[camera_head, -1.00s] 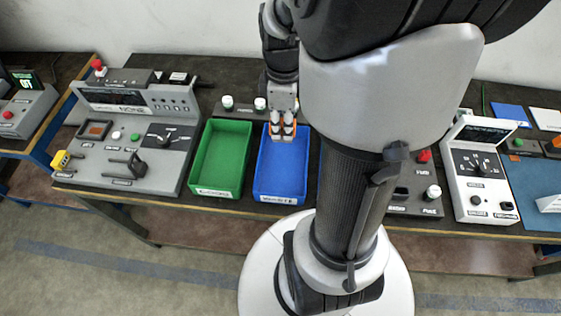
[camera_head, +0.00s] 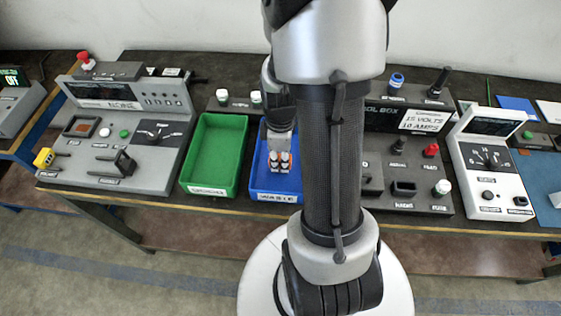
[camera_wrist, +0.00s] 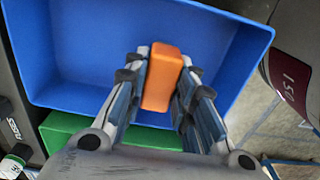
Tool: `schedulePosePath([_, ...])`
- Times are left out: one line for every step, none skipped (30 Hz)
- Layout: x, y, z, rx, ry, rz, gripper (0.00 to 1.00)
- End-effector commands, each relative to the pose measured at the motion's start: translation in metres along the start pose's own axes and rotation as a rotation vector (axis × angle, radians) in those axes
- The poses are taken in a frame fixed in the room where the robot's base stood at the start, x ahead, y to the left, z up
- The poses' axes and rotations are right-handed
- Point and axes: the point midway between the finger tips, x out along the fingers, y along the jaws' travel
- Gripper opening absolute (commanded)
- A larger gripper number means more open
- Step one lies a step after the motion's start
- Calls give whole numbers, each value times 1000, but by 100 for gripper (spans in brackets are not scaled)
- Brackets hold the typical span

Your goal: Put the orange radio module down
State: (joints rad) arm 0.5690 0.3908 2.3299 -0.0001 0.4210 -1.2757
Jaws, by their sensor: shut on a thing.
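The orange radio module (camera_wrist: 161,78) is a small orange block between the fingers of my gripper (camera_wrist: 163,85) in the wrist view. My gripper is shut on it, and the block shows over the inside of the blue bin (camera_wrist: 75,60). In the head view my gripper (camera_head: 279,162) is over the blue bin (camera_head: 275,196), which carries a label reading WASTE. The module cannot be made out clearly there. Its exact height above the bin floor cannot be told.
A green bin (camera_head: 210,189) stands left of the blue one. A grey console (camera_head: 130,165) is further left. A black control box (camera_head: 440,205) and a white meter (camera_head: 488,160) stand to the right. Two white-capped posts (camera_head: 222,96) stand behind the bins.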

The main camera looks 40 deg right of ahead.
Motion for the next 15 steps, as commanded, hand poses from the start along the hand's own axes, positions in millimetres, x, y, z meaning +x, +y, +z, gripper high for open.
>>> schedulePosePath([10,-1,0,0,-1,-2,0])
schedulePosePath([12,0,0,0,0,-1,0])
schedulePosePath([13,0,0,0,0,-1,0])
schedulePosePath([13,0,0,0,0,0,0])
schedulePosePath([12,0,0,0,0,1,0])
schedulePosePath([12,0,0,0,0,1,0])
schedulePosePath([12,0,0,0,0,1,0])
schedulePosePath([11,0,0,0,0,1,0])
schedulePosePath([11,0,0,0,0,1,0])
schedulePosePath([12,0,0,0,0,1,0])
schedulePosePath([13,0,0,0,0,1,0])
schedulePosePath([14,0,0,0,0,0,0])
schedulePosePath([15,0,0,0,0,0,0])
schedulePosePath([16,0,0,0,0,0,0])
schedulePosePath([15,0,0,0,0,0,27])
